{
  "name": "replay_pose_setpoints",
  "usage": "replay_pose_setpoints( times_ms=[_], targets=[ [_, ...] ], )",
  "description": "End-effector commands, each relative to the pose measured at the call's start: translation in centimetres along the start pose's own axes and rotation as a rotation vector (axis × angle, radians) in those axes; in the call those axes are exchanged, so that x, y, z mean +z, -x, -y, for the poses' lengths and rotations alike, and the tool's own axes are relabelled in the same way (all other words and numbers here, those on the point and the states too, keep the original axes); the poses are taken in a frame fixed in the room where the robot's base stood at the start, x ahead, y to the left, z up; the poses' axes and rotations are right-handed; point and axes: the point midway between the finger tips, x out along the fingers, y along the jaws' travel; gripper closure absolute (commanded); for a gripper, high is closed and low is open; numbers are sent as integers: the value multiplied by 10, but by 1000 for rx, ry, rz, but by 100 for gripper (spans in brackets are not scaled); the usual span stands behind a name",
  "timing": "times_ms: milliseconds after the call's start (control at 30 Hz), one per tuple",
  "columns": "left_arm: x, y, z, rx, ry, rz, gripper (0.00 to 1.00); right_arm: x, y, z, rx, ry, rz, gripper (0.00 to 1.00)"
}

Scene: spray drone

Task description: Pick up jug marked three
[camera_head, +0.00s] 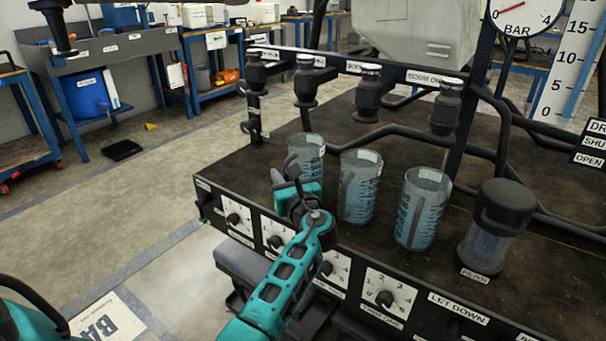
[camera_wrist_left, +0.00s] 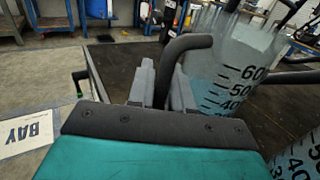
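Three clear measuring jugs with bluish liquid stand in a row on the dark bench: the left jug (camera_head: 311,150), the middle jug (camera_head: 358,186) and the right jug (camera_head: 423,208). I cannot read a number three on any of them. My left gripper (camera_head: 291,172) is at the handle side of the left jug. In the left wrist view its grey fingers (camera_wrist_left: 164,92) lie close on both sides of that jug's dark curved handle (camera_wrist_left: 185,45); they look shut on it. The left jug (camera_wrist_left: 232,65) looks upright, its base hidden. My right gripper is not in view.
Black nozzles (camera_head: 370,95) hang on a rail behind the jugs. A dark-capped filter (camera_head: 497,225) stands right of the right jug. Dial panels (camera_head: 387,298) line the bench's front. Dark hoses run across the back of the bench.

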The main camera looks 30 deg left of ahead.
Motion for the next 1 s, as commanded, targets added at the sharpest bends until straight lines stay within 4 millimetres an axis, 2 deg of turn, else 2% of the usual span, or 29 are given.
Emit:
replay_pose_setpoints(
  times_ms=[33, 200, 800, 1000],
  targets=[
    [0, 0, 0, 0, 0, 0, 86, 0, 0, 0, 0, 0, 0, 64],
    [0, 0, 0, 0, 0, 0, 100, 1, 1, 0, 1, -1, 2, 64],
    [2, -1, 0, 0, 2, 3, 100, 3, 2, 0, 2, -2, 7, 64],
    [14, -1, 0, 0, 2, 4, 100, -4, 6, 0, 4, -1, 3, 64]
  ],
)
